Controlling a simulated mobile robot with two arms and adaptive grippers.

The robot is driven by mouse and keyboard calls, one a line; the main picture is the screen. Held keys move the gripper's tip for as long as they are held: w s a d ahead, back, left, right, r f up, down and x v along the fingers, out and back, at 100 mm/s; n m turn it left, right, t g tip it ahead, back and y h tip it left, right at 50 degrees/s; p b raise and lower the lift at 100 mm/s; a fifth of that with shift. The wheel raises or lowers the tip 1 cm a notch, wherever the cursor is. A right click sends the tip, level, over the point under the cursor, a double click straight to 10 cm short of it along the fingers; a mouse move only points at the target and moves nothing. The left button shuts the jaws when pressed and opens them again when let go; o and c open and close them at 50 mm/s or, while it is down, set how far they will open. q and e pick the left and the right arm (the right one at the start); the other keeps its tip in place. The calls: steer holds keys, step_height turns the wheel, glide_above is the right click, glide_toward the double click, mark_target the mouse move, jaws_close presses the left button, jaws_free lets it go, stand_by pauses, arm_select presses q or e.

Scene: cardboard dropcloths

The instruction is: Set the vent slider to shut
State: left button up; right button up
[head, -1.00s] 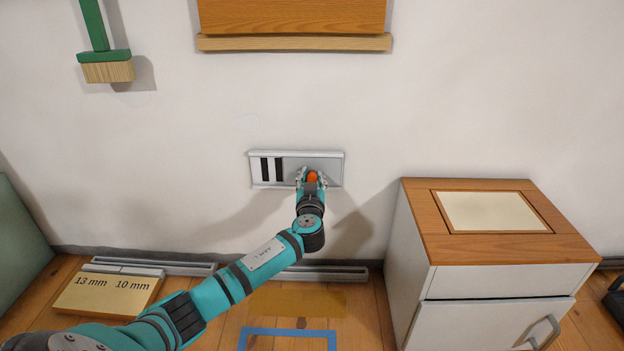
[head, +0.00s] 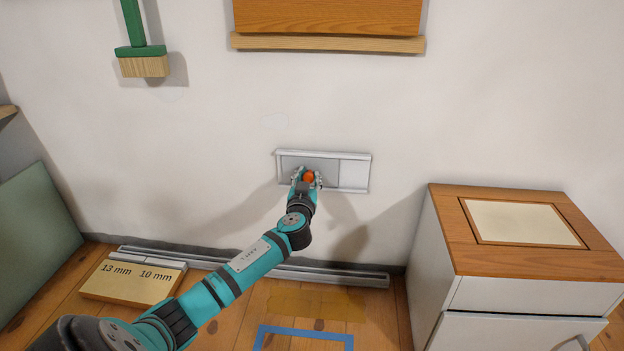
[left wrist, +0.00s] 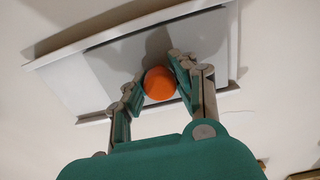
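The vent (head: 355,174) is a pale grey framed panel low on the wall. Its sliding plate (head: 292,160) now lies over the left part, and no dark slots show. An orange knob (head: 309,178) stands out from the plate, left of the vent's middle. My left gripper (head: 307,179) is at the vent, shut on the knob with a finger on each side. The left wrist view shows the orange knob (left wrist: 160,83) between the fingertips, with the grey plate (left wrist: 105,75) behind. My right gripper is not in view.
A white cabinet with a wooden top (head: 450,225) stands to the right. A board marked 13 mm and 10 mm (head: 130,283) lies on the floor at left. A green brush (head: 143,62) hangs above left. The wall around the vent is clear.

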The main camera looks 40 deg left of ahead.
arm_select(q)
steer(key=o, duration=0.5)
steer(key=shift+s+a+f, duration=0.1)
steer(key=shift+s+a, duration=0.15)
steer(key=shift+a, duration=0.05)
steer(key=shift+s+d, duration=0.3)
steer(key=shift+d, duration=0.05)
steer(key=v, duration=1.1)
